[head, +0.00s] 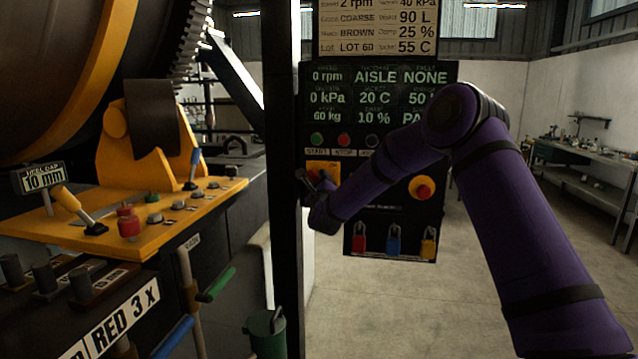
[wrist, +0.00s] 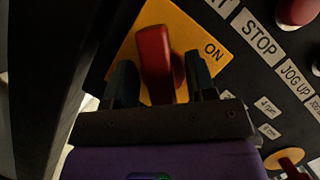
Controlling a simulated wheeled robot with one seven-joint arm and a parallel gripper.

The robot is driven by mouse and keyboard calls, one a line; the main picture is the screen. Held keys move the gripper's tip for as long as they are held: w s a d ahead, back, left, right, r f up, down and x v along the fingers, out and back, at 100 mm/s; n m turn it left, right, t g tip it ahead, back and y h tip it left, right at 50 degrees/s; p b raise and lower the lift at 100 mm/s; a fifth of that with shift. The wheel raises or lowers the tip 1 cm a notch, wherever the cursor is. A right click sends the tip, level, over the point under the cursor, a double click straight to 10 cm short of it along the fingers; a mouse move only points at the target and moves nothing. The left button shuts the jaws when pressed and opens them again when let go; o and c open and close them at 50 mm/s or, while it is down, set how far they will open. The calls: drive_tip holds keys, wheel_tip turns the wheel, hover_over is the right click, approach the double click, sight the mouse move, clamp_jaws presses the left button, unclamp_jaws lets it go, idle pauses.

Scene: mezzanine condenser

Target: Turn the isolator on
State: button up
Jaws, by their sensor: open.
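The isolator is a yellow plate (wrist: 185,28) with a red handle (wrist: 153,50) and an ON label (wrist: 213,51). In the wrist view the handle's grip runs up and down the picture, and the ON label is to its right. My gripper (wrist: 161,85) is open, with one dark finger on each side of the red handle. I cannot tell whether either finger touches it. In the head view the isolator plate (head: 325,167) is on the black control panel's left side, partly hidden by my gripper (head: 312,180).
A red mushroom button (head: 424,191) on yellow is right of the isolator. START and STOP buttons (head: 343,140) sit above it. Red, blue and yellow padlocks (head: 393,243) hang below. A black post (head: 283,150) stands close left of my gripper. Open floor lies beyond.

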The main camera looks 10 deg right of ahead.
drive_tip(key=shift+w, duration=0.1)
drive_tip(key=shift+c, duration=0.5)
drive_tip(key=c, duration=0.8)
